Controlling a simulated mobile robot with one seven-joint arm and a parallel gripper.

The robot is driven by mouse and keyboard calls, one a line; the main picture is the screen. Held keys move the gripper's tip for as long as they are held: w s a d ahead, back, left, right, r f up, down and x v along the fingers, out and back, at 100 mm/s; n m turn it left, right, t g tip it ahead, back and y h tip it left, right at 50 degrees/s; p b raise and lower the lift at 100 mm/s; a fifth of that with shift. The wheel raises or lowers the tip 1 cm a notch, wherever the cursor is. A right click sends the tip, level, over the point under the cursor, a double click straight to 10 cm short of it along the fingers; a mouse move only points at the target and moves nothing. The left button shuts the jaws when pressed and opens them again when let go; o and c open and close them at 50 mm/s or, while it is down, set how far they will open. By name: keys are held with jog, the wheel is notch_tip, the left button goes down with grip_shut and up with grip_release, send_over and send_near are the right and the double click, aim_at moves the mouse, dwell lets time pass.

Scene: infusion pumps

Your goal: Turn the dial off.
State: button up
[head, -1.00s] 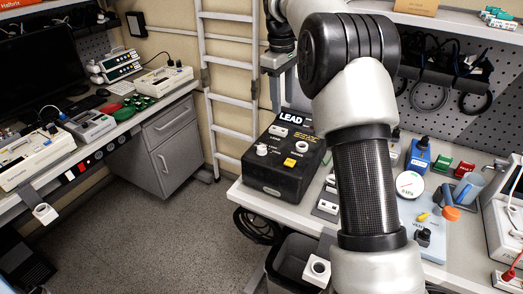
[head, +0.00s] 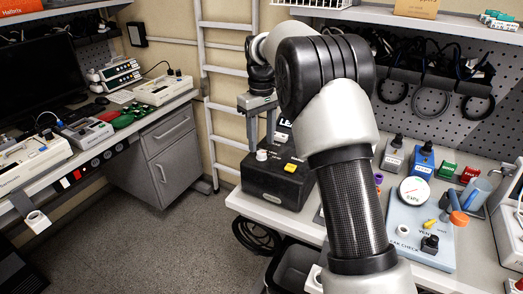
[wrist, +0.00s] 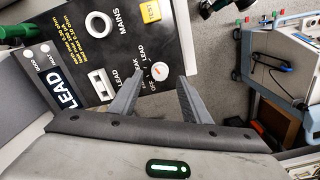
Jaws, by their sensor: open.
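The dial (wrist: 160,70) is a small round white knob on the black tester box (head: 262,184) marked LEAD. OFF, LEAK and LEAD are printed around it. It also shows in the head view (head: 262,155), on the left of the box top. My gripper (wrist: 159,79) is open over the box. In the wrist view its two grey fingertips lie on either side of the dial, with a gap to each. I cannot tell whether they are down at the dial's height. The dial's pointer direction is too small to read.
A yellow TEST button (wrist: 151,11) and a white socket (wrist: 101,84) sit on the same panel. A gauge board (head: 402,230) and coloured blocks stand to the right. A ladder (head: 221,90) rises behind.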

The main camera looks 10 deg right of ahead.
aim_at(262, 152)
jog(key=shift+f, duration=1.7)
jog(key=c, duration=1)
jog(key=shift+c, duration=0.2)
